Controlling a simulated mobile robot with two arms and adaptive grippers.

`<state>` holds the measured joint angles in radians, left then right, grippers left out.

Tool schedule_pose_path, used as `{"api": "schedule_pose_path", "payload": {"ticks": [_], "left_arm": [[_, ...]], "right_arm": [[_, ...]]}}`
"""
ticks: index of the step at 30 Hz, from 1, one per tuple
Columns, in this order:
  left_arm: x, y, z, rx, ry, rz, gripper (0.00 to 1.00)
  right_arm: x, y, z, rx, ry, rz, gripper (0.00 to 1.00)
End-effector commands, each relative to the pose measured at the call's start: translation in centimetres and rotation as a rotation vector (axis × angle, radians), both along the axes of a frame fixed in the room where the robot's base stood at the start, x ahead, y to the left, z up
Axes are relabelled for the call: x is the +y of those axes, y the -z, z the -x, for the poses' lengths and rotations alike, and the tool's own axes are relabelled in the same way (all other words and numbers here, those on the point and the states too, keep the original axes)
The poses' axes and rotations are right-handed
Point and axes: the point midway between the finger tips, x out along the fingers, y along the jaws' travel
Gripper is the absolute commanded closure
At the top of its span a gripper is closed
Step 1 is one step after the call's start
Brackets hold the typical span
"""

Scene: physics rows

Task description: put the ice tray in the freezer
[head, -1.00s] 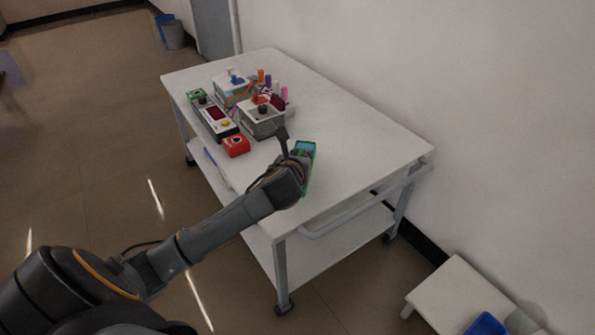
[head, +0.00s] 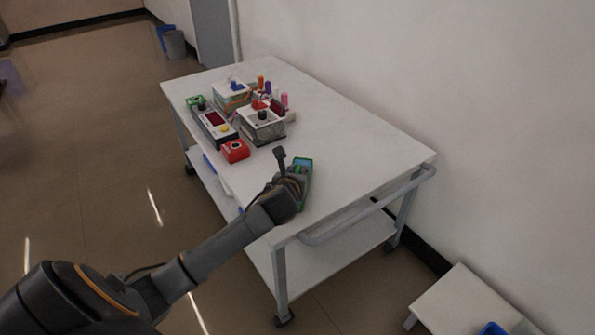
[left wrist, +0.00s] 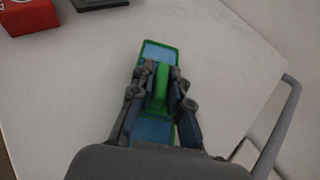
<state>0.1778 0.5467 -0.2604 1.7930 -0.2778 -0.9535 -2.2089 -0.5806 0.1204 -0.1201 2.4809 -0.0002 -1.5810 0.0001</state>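A flat green-rimmed piece with a blue face (head: 303,163) is at the near end of the white cart, under my left gripper (head: 291,178). In the left wrist view, this piece (left wrist: 158,52) has a raised green ridge along its middle. The fingers of my left gripper (left wrist: 164,88) are on both sides of this ridge and look closed on it. I cannot tell whether the piece is the ice tray, or whether it touches the cart top. No freezer is recognisable. My right gripper is not in view.
The white cart (head: 370,155) carries a red box (head: 235,151), a dark device with a display (head: 214,122), two small box-like models and coloured cylinders at its far left. Its right half is clear. A wall runs behind it. A low white table (head: 465,302) stands at bottom right.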

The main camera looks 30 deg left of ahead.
Motion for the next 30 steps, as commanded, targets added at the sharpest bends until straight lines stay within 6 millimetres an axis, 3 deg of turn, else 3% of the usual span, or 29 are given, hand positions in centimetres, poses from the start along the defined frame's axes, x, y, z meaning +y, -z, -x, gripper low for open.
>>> {"api": "schedule_pose_path", "payload": {"ticks": [12,20,24,30], "left_arm": [[0.0,-0.3,0.0,-0.002,0.000,0.003,0.65],[-1.5,-2.2,3.6,0.002,0.004,-0.001,0.65],[-2.6,-3.3,6.2,0.001,0.002,0.000,0.65],[-3.7,-4.5,9.0,0.001,0.001,0.001,0.65]], "right_arm": [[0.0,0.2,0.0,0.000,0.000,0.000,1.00],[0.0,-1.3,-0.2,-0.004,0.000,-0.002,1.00],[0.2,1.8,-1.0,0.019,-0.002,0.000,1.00],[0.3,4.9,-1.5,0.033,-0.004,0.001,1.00]]}}
